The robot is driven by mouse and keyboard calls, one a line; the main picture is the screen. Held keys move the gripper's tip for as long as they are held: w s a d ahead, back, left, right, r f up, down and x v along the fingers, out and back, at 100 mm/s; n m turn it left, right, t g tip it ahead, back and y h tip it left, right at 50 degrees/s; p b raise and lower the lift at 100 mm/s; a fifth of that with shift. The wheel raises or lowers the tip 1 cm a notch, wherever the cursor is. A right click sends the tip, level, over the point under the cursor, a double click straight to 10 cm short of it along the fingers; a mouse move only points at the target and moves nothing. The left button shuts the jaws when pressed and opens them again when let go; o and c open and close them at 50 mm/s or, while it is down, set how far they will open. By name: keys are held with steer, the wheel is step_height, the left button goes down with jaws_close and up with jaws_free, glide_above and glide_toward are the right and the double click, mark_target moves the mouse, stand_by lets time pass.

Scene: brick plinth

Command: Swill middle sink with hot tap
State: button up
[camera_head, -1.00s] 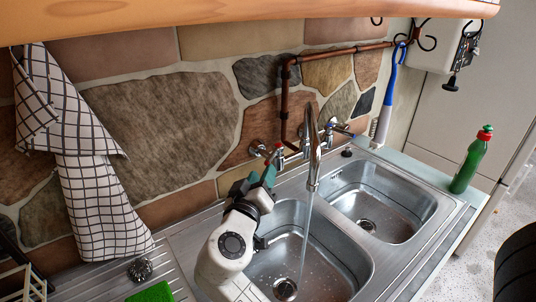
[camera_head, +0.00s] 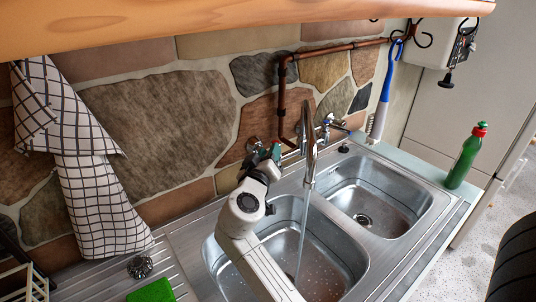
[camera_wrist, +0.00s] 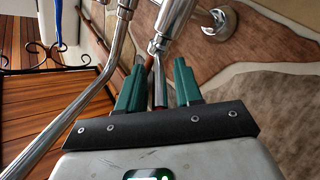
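A chrome tap spout (camera_head: 310,145) rises behind the two steel basins. A thin stream of water (camera_head: 303,235) runs from it into the left basin (camera_head: 335,255). The right basin (camera_head: 405,225) gets no stream. My gripper (camera_wrist: 159,66) is at the red-marked hot tap, at the left end of the tap body. In the wrist view, its green fingers are apart, with the slim tap handle (camera_wrist: 159,90) between them; I cannot tell whether they touch it. In the head view, my wrist hides part of this tap. The blue-marked cold tap (camera_head: 328,126) is to the right.
A copper pipe (camera_head: 282,95) runs up the stone wall behind the taps. A green bottle (camera_head: 465,157) stands right of the basins, and a blue-handled brush (camera_head: 386,85) hangs near it. A green sponge (camera_head: 151,291) lies at the left.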

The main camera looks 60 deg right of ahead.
jaws_close()
stand_by(0.3)
steer(key=shift+s, duration=0.1)
steer(key=n+t+y, duration=0.1)
steer(key=t, duration=0.1)
steer(key=s+n+t+p, duration=0.1)
steer(key=n+t, duration=0.1)
steer(key=s+n+t+y+p, duration=0.1)
steer(key=t, duration=0.1)
steer(key=shift+d+y, duration=0.3)
steer(key=shift+d, duration=0.05)
steer(key=shift+o, duration=0.8)
jaws_free()
